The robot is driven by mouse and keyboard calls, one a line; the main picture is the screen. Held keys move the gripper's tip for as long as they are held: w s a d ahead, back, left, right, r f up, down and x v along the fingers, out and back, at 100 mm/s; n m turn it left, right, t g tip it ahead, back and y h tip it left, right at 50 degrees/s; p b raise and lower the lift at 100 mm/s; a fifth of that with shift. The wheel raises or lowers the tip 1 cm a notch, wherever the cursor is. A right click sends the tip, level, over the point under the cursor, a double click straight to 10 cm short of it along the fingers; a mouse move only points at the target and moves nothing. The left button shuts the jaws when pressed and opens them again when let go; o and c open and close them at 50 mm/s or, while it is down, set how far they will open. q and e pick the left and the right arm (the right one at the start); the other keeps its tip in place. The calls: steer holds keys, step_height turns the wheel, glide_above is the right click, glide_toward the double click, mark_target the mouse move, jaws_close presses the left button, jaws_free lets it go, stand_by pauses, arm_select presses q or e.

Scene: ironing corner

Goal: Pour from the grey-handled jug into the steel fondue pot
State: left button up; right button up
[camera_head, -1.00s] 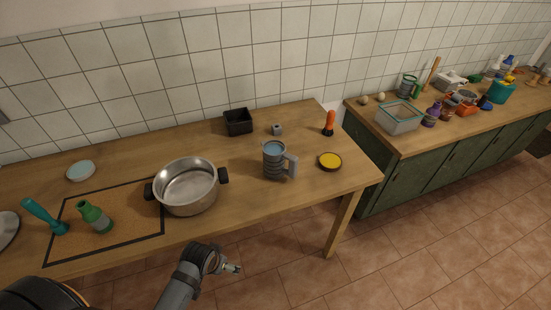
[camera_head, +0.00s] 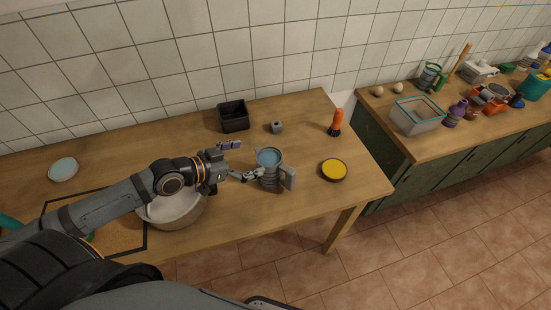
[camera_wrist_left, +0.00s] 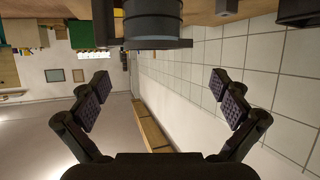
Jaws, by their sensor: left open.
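The grey jug (camera_head: 269,179) with a light grey handle (camera_head: 290,178) stands upright on the wooden table, with a blue surface showing inside its top. Its handle faces right. The steel fondue pot (camera_head: 180,216) stands to its left, partly hidden under my left forearm. My left gripper (camera_head: 242,160) is open and empty at the left side of the jug, one finger close to its wall; I cannot tell whether they touch. In the left wrist view, the jug (camera_wrist_left: 153,22) is at the top, beyond the open fingers (camera_wrist_left: 160,98). My right gripper is out of view.
A black bin (camera_head: 234,118) and a small grey block (camera_head: 277,127) stand behind the jug. A yellow-topped round dish (camera_head: 333,170) and an orange-and-black object (camera_head: 336,122) stand to the right. A pale blue dish (camera_head: 63,169) lies at the left. The table's front right is clear.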

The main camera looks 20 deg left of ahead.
mark_target(275, 171)
arm_select(q)
steer(key=f+b, duration=0.6)
steer(key=f, duration=0.2)
steer(key=shift+s+f, duration=0.15)
steer(key=shift+s, duration=0.05)
steer(key=shift+w+d, duration=0.2)
steer(key=shift+w, duration=0.2)
steer(key=shift+w+d, duration=0.2)
steer(key=shift+d, duration=0.1)
steer(key=shift+w+d, duration=0.2)
steer(key=shift+w, duration=0.1)
steer(key=x, duration=0.5)
steer(key=shift+s, duration=0.1)
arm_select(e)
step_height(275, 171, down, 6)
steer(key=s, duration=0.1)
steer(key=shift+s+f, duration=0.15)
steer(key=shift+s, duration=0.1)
